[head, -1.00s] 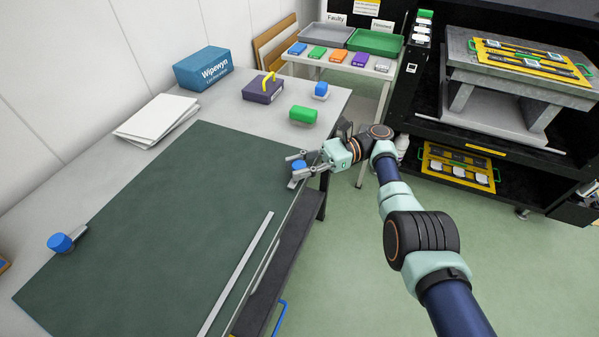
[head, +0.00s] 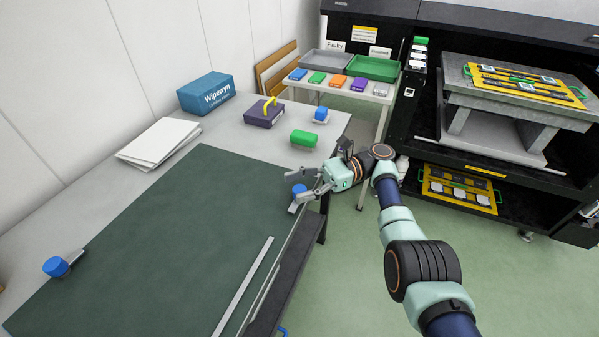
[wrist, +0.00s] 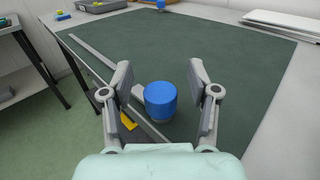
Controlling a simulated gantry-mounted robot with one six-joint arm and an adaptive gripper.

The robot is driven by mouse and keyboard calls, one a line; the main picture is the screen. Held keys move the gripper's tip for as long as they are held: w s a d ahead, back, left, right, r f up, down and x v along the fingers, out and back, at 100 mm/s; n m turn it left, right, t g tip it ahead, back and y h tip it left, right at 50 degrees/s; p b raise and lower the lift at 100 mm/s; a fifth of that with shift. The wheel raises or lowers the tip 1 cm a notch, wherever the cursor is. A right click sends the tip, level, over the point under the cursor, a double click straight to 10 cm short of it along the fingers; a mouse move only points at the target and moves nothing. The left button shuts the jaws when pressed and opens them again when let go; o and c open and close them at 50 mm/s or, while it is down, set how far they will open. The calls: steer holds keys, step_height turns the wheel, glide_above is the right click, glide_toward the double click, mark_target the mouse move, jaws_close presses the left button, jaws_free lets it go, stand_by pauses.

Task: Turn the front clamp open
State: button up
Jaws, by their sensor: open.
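The near clamp has a blue knob (head: 299,190) and stands at the right end of the green mat (head: 160,240), by the table's edge. My gripper (head: 292,184) is open around this knob, with one finger on either side. In the wrist view the knob (wrist: 160,97) sits between the spread fingers (wrist: 160,72), with a visible gap on each side. A short grey part shows beside the knob in the head view. How far the clamp is turned is hard to tell. A second blue-knobbed clamp (head: 56,267) stands at the mat's left edge.
A metal strip (head: 243,285) lies along the mat's front edge. A green cylinder (head: 304,138), a blue bottle (head: 321,114), a purple box (head: 264,112) and a blue box (head: 205,93) stand behind the mat. White sheets (head: 158,143) lie at the back left.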

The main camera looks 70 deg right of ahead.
mark_target(300, 189)
step_height(300, 189, up, 8)
steer(key=shift+r, duration=0.2)
stand_by(0.5)
